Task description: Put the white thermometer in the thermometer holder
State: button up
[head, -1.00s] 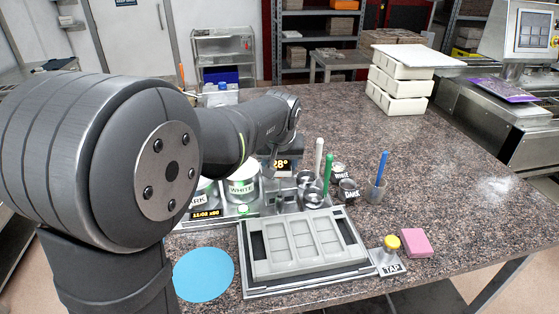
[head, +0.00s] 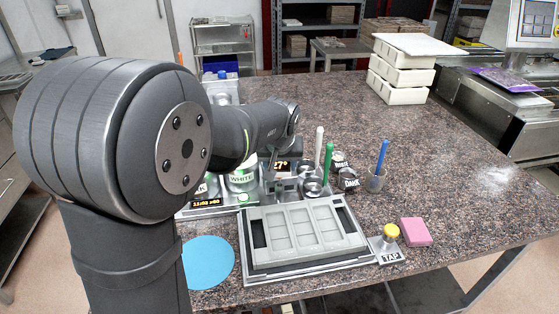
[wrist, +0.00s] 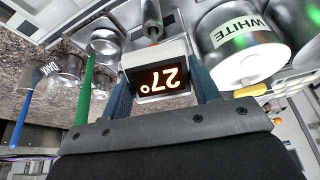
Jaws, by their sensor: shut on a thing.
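The white thermometer (wrist: 155,52) is a small white block with a lit display that reads 27°. In the wrist view it sits between the blue fingers of my gripper (wrist: 161,88), which is shut on it. In the head view its dark display (head: 282,165) shows beyond my arm, behind the grey mould, and the fingers are hard to make out. A grey metal stem (wrist: 152,20) shows beyond the thermometer in the wrist view; I cannot tell what it belongs to. I cannot pick out the thermometer holder for certain.
A pot labelled WHITE (wrist: 240,42) stands close beside my gripper. Green (head: 328,163), white (head: 319,140) and blue (head: 382,157) upright sticks stand to the right. The grey mould (head: 303,228), yellow TAP knob (head: 390,231) and pink block (head: 415,232) are in front. The counter's right side is mostly clear.

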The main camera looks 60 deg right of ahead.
jog(key=shift+f, duration=1.35)
jog(key=o, duration=1.5)
jog(key=shift+o, duration=0.2)
jog(key=shift+r, duration=0.1)
jog(key=shift+r, duration=3.4)
jog(key=shift+f, duration=3.5)
